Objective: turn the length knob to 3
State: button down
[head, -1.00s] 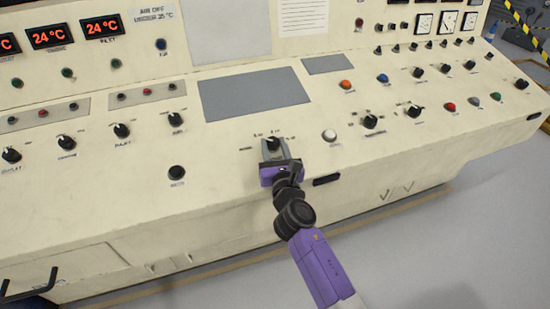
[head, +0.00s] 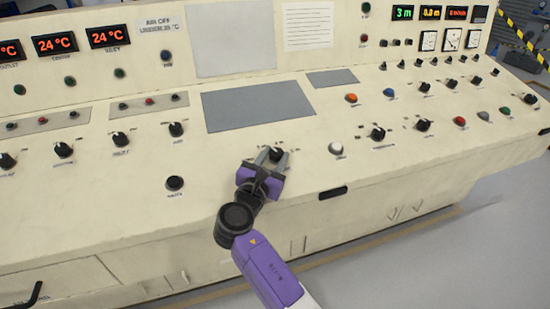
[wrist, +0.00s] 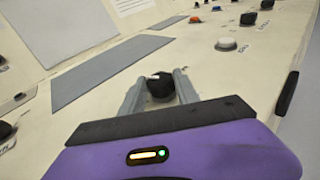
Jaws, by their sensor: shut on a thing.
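The length knob (head: 277,154) is a black knob on the cream console, below the grey panel. My purple gripper (head: 269,157) reaches it from the front, with its two grey fingers on either side of the knob, shut on it. In the wrist view the knob (wrist: 160,87) sits between the fingertips (wrist: 158,88), with a white mark on its top at the upper left. The labels around the knob are partly hidden and too small to read. A green display (head: 402,13) at the top right reads 3 m.
A white button (head: 336,148) sits just right of the knob, and a black button (head: 175,183) lies to the left. Other black knobs (head: 377,133) stand further right. A dark recessed handle (head: 332,192) is on the console's front edge.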

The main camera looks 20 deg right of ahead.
dwell(0.3)
jog(key=c, duration=0.9)
grip_release()
jog(key=v, duration=0.7)
jog(key=shift+s+a+p, duration=0.25)
jog(key=shift+s+p, duration=0.05)
jog(key=shift+p, duration=0.05)
